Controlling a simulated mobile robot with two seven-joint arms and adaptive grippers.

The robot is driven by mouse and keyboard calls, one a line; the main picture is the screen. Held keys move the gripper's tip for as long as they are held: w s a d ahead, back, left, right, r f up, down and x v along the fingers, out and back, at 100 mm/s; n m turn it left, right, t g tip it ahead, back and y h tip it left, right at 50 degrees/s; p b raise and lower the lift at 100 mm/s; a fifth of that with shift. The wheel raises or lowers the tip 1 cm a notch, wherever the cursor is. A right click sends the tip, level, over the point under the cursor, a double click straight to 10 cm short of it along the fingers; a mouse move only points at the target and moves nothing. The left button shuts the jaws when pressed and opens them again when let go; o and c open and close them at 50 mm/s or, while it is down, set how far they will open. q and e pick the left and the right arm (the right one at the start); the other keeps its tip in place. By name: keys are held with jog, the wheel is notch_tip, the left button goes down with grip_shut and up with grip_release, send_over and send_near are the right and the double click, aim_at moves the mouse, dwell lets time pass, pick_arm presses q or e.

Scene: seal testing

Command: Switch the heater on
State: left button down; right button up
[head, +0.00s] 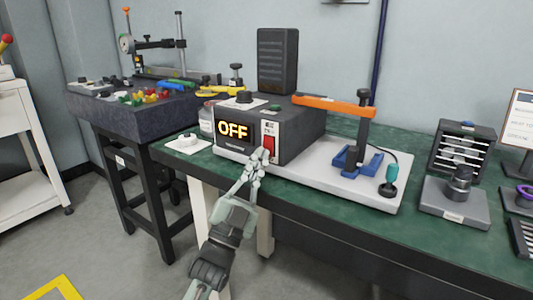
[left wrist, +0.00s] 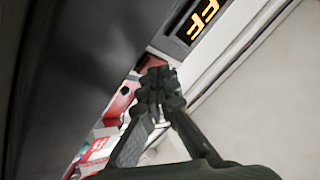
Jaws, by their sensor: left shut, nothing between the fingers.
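The heater unit (head: 300,130) is a dark box on a pale base plate on the green bench. Its display (head: 233,130) reads "OFF" in lit orange digits. A red rocker switch (head: 269,148) sits on a white panel to the right of the display. My left gripper (head: 261,155) is shut and empty, its fingertips at the lower part of the switch; I cannot tell if they touch it. In the left wrist view the shut fingertips (left wrist: 160,80) are by the red switch (left wrist: 150,62), with part of the display (left wrist: 197,20) above. My right gripper is not in view.
An orange lever (head: 333,106) and a blue clamp (head: 357,160) stand on the same plate, right of the box. A grey fixture (head: 455,200) stands farther right. Open floor lies in front of the bench.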

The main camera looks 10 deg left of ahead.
pick_arm(q)
jog(key=shift+w+d, duration=0.1)
jog(key=shift+w, duration=0.1)
dwell(0.5)
jog(key=shift+s+a+p, duration=0.3)
jog(key=shift+s, duration=0.4)
jog(key=shift+r, duration=0.1)
jog(key=s, duration=0.1)
jog(key=s+a+p, duration=0.1)
jog(key=s, duration=0.1)
jog(key=s+p, duration=0.1)
jog(key=shift+s+a+r, duration=0.25)
jog(key=shift+s+a, duration=0.05)
jog(key=shift+a, duration=0.05)
